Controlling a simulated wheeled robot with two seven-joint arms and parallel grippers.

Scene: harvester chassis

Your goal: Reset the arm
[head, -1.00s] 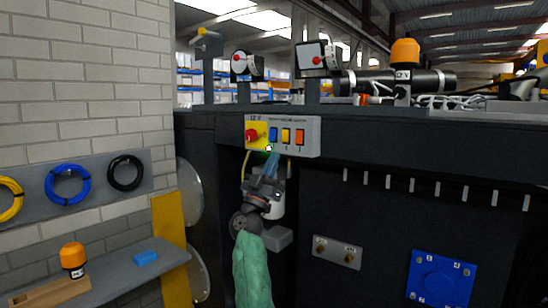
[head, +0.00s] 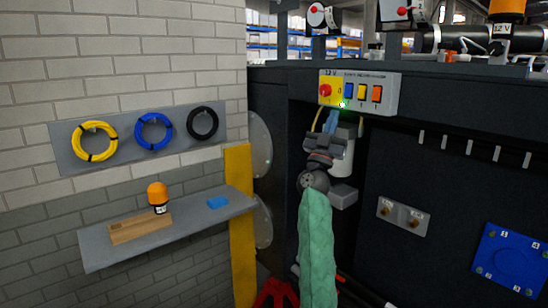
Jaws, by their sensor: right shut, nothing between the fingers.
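My right arm comes up from the bottom in a green sleeve. Its gripper (head: 332,118) is shut and empty, pointing up just below the 12 V switch panel (head: 388,80) on the dark chassis. The panel carries a red knob (head: 325,90) on a yellow plate and blue, yellow and orange switches. A small green light (head: 343,104) shows at the panel's lower edge, above the fingertips. I cannot tell whether the fingertips touch the panel. A white cylinder (head: 342,155) stands behind the gripper, partly hidden by it. My left gripper is out of view.
Yellow, blue and black cable coils hang above. A yellow post (head: 240,230) stands between wall and chassis. A blue plate (head: 512,258) is at right.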

